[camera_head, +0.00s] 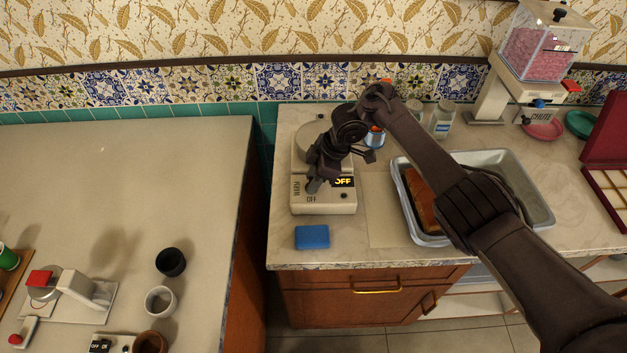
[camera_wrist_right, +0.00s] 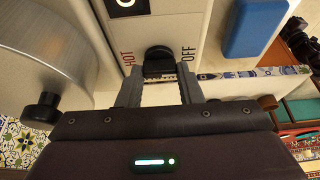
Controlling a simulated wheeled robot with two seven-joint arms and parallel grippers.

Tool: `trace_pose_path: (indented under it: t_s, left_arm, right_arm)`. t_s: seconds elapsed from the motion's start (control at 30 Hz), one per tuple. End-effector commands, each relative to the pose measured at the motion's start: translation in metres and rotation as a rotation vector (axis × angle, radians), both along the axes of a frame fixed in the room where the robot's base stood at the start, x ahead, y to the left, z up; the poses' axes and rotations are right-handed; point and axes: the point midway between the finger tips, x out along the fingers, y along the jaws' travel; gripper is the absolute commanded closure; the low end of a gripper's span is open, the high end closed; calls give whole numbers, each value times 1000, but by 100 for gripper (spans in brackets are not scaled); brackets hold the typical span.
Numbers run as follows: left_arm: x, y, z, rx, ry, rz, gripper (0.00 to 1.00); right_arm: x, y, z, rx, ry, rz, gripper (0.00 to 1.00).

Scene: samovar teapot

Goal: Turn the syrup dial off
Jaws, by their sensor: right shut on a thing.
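The cream syrup warmer (camera_head: 325,204) stands on the right counter, with a round metal pot (camera_head: 308,145) at its back. Its display (camera_head: 343,182) reads OFF in the head view. My right gripper (camera_head: 316,180) reaches down over the warmer's front panel. In the right wrist view, the black dial (camera_wrist_right: 158,60) is between the two fingers of my right gripper (camera_wrist_right: 159,76), which is shut on it. The dial sits between the printed words HOT and OFF; its exact pointing direction is hard to tell. My left gripper is not in view.
A blue block (camera_head: 312,237) lies in front of the warmer. A metal tray (camera_head: 541,205) with a brown item stands to the right, under my right arm. Jars (camera_head: 442,119) and a pink-filled dispenser (camera_head: 535,52) are behind. The left counter (camera_head: 110,165) is mostly bare at the back.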

Motion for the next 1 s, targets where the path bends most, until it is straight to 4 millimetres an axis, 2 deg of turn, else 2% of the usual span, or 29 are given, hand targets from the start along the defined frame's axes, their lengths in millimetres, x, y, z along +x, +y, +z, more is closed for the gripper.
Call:
trace_pose_path:
  t_s: [0.4, 0.43, 0.6, 0.87, 1.0]
  left_arm:
    - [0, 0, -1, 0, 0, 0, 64]
    - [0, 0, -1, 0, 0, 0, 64]
    - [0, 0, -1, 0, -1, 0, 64]
    - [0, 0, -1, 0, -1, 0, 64]
    - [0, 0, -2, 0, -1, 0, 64]
  right_arm:
    - [1, -1, 1, -2, -2, 8, 90]
    - [1, -1, 1, -2, -2, 8, 66]
    - [1, 0, 1, -1, -2, 7, 45]
    - [0, 0, 1, -1, -1, 7, 45]
    - [1, -4, 11, 1, -3, 7, 45]
